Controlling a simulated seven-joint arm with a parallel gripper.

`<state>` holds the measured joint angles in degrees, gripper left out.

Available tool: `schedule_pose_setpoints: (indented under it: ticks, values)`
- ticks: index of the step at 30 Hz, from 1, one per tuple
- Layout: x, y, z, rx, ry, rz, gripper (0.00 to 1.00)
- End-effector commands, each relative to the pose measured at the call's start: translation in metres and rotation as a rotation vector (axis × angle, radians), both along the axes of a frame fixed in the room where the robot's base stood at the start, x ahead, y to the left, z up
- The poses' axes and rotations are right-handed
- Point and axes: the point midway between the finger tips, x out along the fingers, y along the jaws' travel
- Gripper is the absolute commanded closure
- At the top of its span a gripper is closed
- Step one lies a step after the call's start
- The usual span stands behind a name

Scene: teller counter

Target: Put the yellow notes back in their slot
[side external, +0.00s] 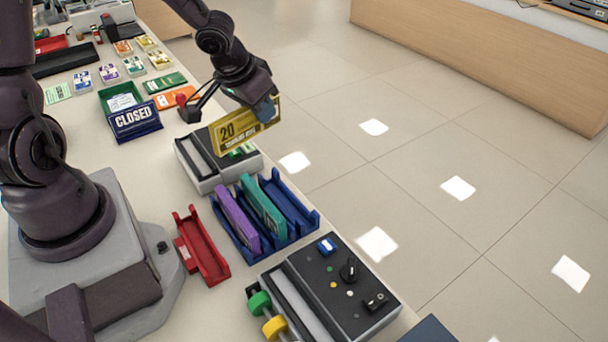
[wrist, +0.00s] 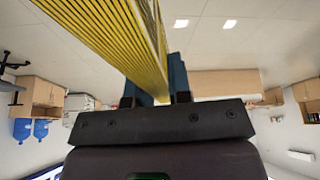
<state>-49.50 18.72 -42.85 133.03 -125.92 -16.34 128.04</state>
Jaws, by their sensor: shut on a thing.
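The yellow notes (side external: 232,135) form a flat bundle marked 20, held tilted in the air above a grey and black device. My gripper (side external: 268,108) is shut on the bundle's upper right end. In the wrist view the bundle (wrist: 115,35) shows its striped edge, running up from between the fingers (wrist: 160,85). The blue rack (side external: 300,212) lies on the counter in front of the device, below the bundle. It holds a purple bundle (side external: 238,218) and a teal bundle (side external: 263,207) in neighbouring slots. The slot at its right side looks empty.
The grey and black device (side external: 200,172) stands just behind the rack. A red tray (side external: 201,245) lies left of the rack, and a black control box (side external: 335,285) in front. A CLOSED sign (side external: 134,120) stands farther back. The counter's edge is close on the right.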

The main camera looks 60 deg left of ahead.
Motion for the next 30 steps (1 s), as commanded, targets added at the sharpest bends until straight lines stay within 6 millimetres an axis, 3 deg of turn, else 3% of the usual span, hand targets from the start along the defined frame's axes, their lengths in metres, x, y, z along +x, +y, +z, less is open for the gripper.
schedule_pose_setpoints:
  ticks: [4, 9, 30]
  values:
    - [0.009, -0.042, 0.008, 0.0, 0.0, -0.16, 1.0]
    - [0.011, -0.065, 0.012, -0.001, 0.002, -0.219, 1.0]
    - [0.011, -0.061, 0.012, 0.002, -0.003, -0.209, 1.0]
